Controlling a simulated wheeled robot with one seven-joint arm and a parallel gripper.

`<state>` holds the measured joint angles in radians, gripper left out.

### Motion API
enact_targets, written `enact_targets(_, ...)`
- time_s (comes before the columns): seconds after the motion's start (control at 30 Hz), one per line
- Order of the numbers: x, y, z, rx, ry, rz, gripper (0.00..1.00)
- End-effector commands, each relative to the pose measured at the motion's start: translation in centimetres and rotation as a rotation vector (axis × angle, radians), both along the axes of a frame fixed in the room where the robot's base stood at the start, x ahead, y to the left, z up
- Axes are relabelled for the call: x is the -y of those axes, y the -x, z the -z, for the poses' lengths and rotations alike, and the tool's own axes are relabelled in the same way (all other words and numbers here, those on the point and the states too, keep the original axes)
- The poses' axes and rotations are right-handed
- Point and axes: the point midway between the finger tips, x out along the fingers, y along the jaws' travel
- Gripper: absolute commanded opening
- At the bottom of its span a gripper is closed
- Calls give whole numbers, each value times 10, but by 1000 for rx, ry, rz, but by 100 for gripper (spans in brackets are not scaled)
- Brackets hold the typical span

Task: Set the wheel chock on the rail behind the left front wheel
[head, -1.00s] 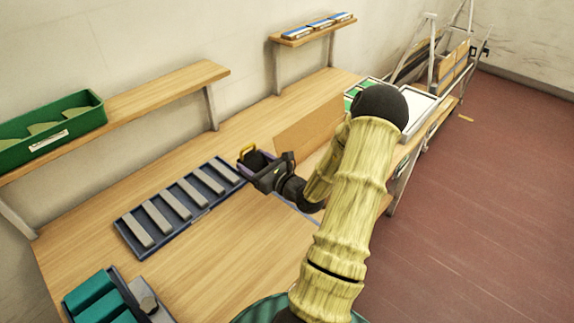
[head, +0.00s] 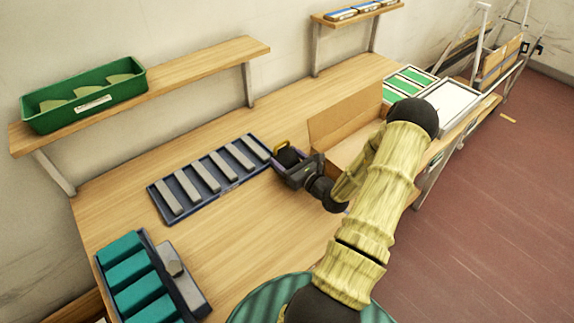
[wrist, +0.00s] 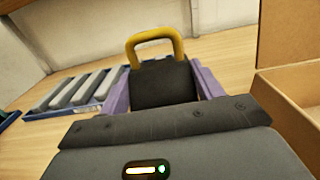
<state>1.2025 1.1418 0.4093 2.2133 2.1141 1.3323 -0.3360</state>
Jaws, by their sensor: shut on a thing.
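The wheel chock is a black block with a yellow loop handle, seen in the wrist view (wrist: 163,83) and in the head view (head: 288,156). My gripper (head: 284,163) is shut on it. In the wrist view the purple fingers of my gripper (wrist: 162,92) stand on either side of the chock, with the handle upright at its far end. The chock is above the wooden bench, left of an open cardboard box; its exact height is unclear. I cannot make out the rail or the left front wheel in either current view.
The open cardboard box (head: 338,112) is close on the right. A blue tray of grey bars (head: 219,192) lies left on the bench (head: 245,235). A teal-block tray (head: 183,283) is front left. A green bin (head: 57,119) sits on the shelf. A metal-framed rack (head: 481,32) stands far right.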

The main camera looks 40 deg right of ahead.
Motion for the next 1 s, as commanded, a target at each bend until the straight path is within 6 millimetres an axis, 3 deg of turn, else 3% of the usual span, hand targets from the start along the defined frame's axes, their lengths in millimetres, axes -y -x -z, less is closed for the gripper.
enact_targets(0.23, 0, 0, 30, 0, -1, 0, 30)
enact_targets(0.67, 0, 0, 35, 2, 1, 0, 30)
enact_targets(0.7, 0, 0, 36, 0, 1, 0, 69)
enact_targets(0.8, 0, 0, 36, 0, 1, 0, 87)
enact_targets(1.0, 0, 0, 36, 0, 1, 0, 87)
